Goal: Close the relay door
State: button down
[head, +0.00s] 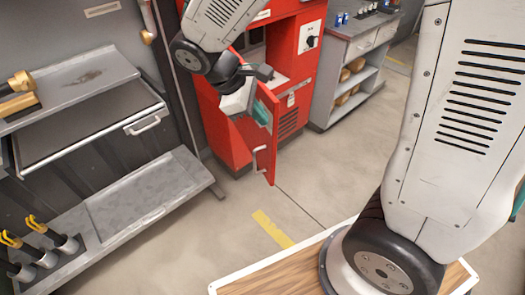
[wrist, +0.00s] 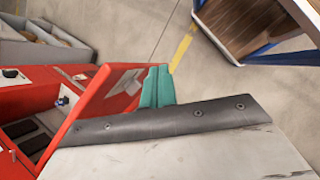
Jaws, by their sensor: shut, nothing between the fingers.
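The red relay cabinet (head: 290,60) stands at the back centre in the head view. Its relay door (head: 267,142) stands open, jutting out from the cabinet front, with a pale handle (head: 259,161) low on its left-facing side. In the wrist view the red door panel (wrist: 92,98) slants up beside my fingers, with the cabinet interior to its left. My gripper (head: 262,114) has teal fingers, shut and empty, close to the door's handle side, above the handle. The fingers also show in the wrist view (wrist: 157,86). Whether they touch the door I cannot tell.
Grey shelving with a drawer (head: 90,120) stands at the left. A grey counter (head: 365,45) with shelves stands right of the cabinet. A wooden-topped surface (head: 270,275) is at the front. The floor (head: 320,185) in front of the door is clear, with a yellow mark.

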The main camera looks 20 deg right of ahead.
jog(key=w+a+f+n+t+h, duration=0.1)
jog(key=w+a+f+n+h, duration=0.1)
jog(key=a+f+n, duration=0.3)
jog(key=w+a+f+n+h, duration=0.1)
jog(key=w+a+f+n, duration=0.15)
jog(key=f, duration=0.45)
send_near(271, 154)
notch_tip(271, 154, down, 4)
jog(key=d, duration=0.2)
jog(key=shift+s+d+f+m, duration=0.1)
jog(key=shift+d+m, duration=0.05)
jog(key=shift+d, duration=0.35)
jog(key=shift+s+d+f+m, duration=0.1)
jog(key=shift+s+d, duration=0.05)
jog(key=shift+d, duration=0.3)
jog(key=shift+d, duration=0.1)
